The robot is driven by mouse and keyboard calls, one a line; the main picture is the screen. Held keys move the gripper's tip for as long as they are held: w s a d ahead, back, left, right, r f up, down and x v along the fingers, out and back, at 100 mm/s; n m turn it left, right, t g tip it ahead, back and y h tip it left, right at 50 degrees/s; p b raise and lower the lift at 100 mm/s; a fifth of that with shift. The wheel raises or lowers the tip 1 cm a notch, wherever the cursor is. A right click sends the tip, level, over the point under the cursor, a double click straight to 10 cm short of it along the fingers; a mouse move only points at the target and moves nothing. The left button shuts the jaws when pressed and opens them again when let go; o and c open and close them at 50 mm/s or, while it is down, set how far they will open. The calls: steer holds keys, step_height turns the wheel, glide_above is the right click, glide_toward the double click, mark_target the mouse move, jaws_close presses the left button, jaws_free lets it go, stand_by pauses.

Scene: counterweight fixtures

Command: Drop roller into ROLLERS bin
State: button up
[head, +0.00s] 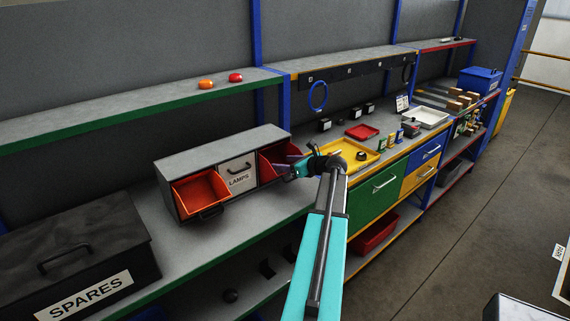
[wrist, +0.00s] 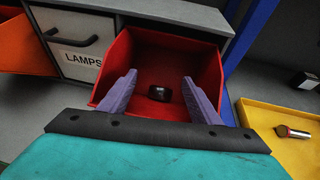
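My gripper (wrist: 159,82) is open, with its two purple fingers spread wide over the mouth of a tilted-out red bin (wrist: 205,50). A small dark roller-like piece (wrist: 160,93) shows between the fingers, inside the bin and touching neither finger. In the head view my gripper (head: 295,168) is at the right-hand red bin (head: 268,158) of the grey cabinet and partly covers it. No ROLLERS label is readable. A small dark-and-metal cylinder (wrist: 292,132) lies on the yellow tray (wrist: 262,118) to the right.
The closed LAMPS drawer (head: 238,175) and an open orange-red bin (head: 200,190) are left of the red bin. A black SPARES box (head: 75,250) stands front left. A blue post (wrist: 255,45) rises right of the cabinet. The lower shelf holds dark pieces.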

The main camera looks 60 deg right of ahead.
steer(key=b+v, duration=0.3)
steer(key=v, duration=0.9)
stand_by(0.3)
steer(key=shift+d, duration=0.1)
stand_by(0.6)
